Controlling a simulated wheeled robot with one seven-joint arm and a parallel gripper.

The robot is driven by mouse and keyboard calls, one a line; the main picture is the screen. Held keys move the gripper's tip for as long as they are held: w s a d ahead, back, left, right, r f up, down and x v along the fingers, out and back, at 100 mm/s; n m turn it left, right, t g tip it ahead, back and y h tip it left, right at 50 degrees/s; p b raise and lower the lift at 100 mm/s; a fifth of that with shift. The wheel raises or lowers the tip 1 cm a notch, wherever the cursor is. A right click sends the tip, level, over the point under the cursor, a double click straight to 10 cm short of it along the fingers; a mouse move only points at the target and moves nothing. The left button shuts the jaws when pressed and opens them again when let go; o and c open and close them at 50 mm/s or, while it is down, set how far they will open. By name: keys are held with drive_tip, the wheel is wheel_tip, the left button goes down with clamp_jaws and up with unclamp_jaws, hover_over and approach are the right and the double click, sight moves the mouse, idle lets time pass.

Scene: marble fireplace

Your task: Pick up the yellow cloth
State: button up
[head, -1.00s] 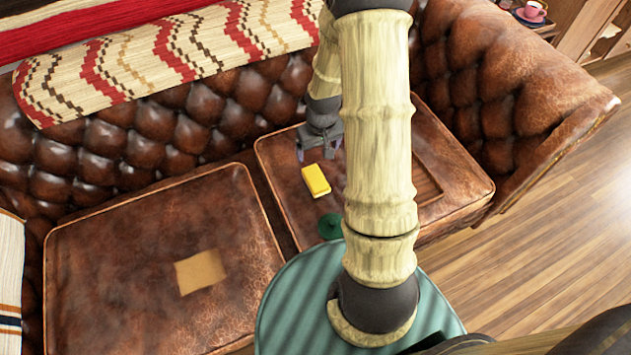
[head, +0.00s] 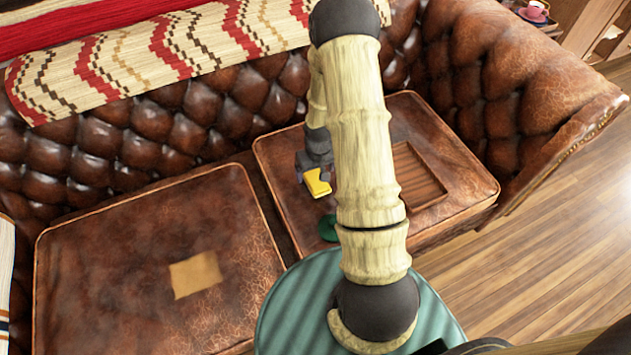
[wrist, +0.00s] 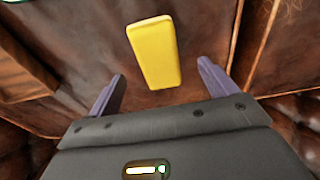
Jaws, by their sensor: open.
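The yellow cloth (head: 318,183) looks like a small, thick, flat rectangular block. It lies on the right seat cushion of the leather sofa. My gripper (head: 312,168) is open just above its far end in the head view and partly hides it. In the wrist view the yellow cloth (wrist: 154,52) is ahead of my gripper (wrist: 161,73). Its near end shows between the two purple fingertips, with space on both sides. The fingers do not appear to touch it.
A dark green object (head: 328,228) lies near the cloth on the right cushion. A brown wooden tray (head: 420,172) is on its right. A tan square piece (head: 196,274) lies on the left cushion (head: 110,260). The tufted sofa back (head: 170,130) rises behind.

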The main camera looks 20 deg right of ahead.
sight(316, 177)
drive_tip(key=shift+w+d+f+b, duration=0.15)
drive_tip(key=shift+f+b, duration=0.2)
drive_tip(key=shift+f, duration=0.5)
drive_tip(key=shift+w+a+f+b, duration=0.15)
drive_tip(key=shift+f+b, duration=0.15)
drive_tip(key=shift+f, duration=0.6)
drive_tip(key=shift+w+d+f+b, duration=0.15)
drive_tip(key=shift+f+b, duration=0.2)
drive_tip(key=shift+f, duration=0.5)
drive_tip(key=c, duration=1.2)
drive_tip(key=shift+o, duration=0.2)
drive_tip(key=shift+r, duration=0.2)
wheel_tip(316, 177, up, 10)
drive_tip(key=p, duration=0.3)
drive_tip(key=shift+f, duration=0.1)
